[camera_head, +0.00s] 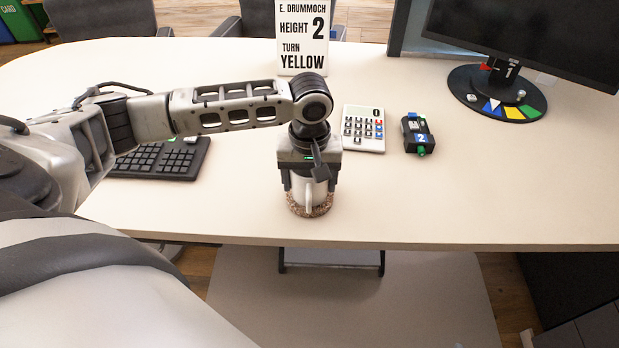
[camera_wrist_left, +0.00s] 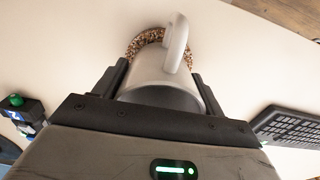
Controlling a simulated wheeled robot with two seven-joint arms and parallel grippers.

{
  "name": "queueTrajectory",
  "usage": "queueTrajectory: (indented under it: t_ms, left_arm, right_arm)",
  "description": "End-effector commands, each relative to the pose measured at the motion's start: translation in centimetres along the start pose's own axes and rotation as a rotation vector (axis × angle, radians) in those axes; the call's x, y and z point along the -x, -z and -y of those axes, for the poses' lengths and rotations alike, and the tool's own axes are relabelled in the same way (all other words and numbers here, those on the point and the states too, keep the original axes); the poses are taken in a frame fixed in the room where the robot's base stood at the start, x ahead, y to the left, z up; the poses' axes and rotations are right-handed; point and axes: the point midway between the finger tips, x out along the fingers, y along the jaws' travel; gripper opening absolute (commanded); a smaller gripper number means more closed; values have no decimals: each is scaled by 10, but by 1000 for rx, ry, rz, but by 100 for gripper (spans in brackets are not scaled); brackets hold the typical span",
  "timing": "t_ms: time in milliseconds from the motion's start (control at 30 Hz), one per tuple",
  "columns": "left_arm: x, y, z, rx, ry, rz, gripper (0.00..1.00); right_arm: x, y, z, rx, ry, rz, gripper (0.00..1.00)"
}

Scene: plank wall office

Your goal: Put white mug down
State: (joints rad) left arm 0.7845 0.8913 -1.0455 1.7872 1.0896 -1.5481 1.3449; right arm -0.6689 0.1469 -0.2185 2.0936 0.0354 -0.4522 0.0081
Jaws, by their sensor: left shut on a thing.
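The white mug (camera_head: 299,190) is between the fingers of my left gripper (camera_head: 309,188), which is shut on it from above. It also shows in the left wrist view (camera_wrist_left: 160,75), with its handle facing away from the gripper. A round speckled brown coaster (camera_head: 325,209) lies on the desk under the mug and shows past it in the left wrist view (camera_wrist_left: 135,45). The mug looks upright over the coaster; I cannot tell whether its base touches it. My right gripper is not in view.
The pale desk (camera_head: 450,210) has its front edge just before the coaster. A black keyboard (camera_head: 165,160) is at left, partly behind my arm. A calculator (camera_head: 364,130), a small black device (camera_head: 418,134), a sign (camera_head: 303,38) and a monitor base (camera_head: 470,85) stand behind and right.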

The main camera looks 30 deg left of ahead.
Motion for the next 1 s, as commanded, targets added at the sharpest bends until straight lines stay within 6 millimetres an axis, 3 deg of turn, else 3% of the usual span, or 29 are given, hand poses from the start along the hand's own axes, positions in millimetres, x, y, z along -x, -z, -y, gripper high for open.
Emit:
queueTrajectory:
  t_ms: [67,100,167,467,567,1000]
  left_arm:
    - [-1,0,0,0,0,1,39]
    - [-2,0,0,0,1,1,79]
    - [-2,0,0,0,0,0,92]
    - [-1,0,0,0,0,-1,92]
    - [8,1,0,1,-2,-2,92]
    - [96,1,-1,1,-2,-2,92]
  right_arm:
    - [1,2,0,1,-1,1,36]
    - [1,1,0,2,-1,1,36]
    - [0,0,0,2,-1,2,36]
    - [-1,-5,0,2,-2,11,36]
    - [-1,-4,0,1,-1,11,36]
    - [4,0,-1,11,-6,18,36]
